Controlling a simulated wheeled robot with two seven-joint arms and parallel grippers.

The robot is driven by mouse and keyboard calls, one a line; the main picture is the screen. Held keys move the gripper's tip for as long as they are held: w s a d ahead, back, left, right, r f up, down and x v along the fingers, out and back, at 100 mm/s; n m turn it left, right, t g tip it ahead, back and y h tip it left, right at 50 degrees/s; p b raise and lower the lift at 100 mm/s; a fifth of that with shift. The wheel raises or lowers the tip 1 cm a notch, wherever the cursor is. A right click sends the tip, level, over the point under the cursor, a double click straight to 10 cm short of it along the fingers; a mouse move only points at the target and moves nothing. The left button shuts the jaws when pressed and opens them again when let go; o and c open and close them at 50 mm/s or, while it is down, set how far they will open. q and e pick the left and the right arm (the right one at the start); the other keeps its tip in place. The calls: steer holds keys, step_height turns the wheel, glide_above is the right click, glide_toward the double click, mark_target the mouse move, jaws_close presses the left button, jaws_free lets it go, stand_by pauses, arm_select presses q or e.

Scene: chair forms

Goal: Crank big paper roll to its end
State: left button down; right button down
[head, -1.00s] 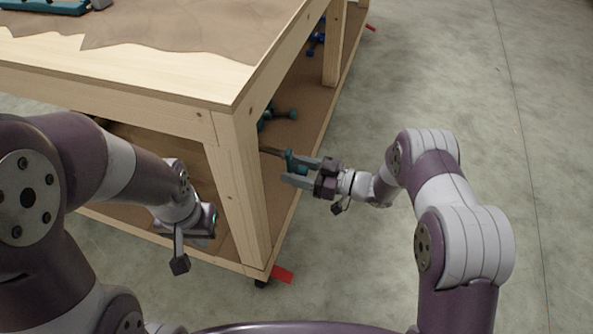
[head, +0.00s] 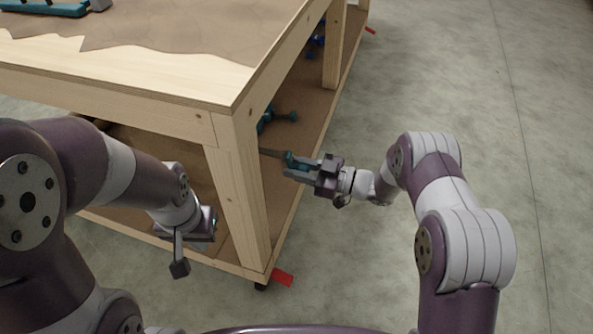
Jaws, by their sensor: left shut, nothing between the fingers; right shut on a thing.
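A teal crank handle (head: 289,159) on a thin rod sticks out past the front leg on the workbench's right side. My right gripper (head: 296,167) is shut on the crank handle, its fingers on either side of it. The paper roll (head: 130,140) shows only in part as a brown surface under the bench top, mostly hidden by the bench and my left arm. My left gripper (head: 179,266) is at the bench's front, left of the leg, pointing down and empty; its fingers look shut.
The wooden workbench (head: 170,116) has a brown sheet (head: 190,35) with a torn edge on top. A second teal crank (head: 291,117) and blue parts (head: 316,42) are farther along its side. Red caster pedals (head: 282,277) stick out low. The floor at right is clear.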

steer(key=w+r+n+b, duration=0.1)
steer(key=r+n+b, duration=0.1)
steer(key=n, duration=0.7)
steer(key=w+d+r+n+b, duration=0.1)
steer(key=w+r+n+b, duration=0.1)
steer(key=n, duration=0.6)
steer(key=shift+w+r+n+b, duration=0.3)
steer(key=shift+r+n+b, duration=0.15)
steer(key=shift+r, duration=1.05)
steer(key=c, duration=0.9)
jaws_free()
steer(key=shift+d, duration=0.1)
steer(key=shift+o, duration=0.2)
steer(key=p+v, duration=0.3)
steer(key=v, duration=0.9)
steer(key=shift+d, duration=0.3)
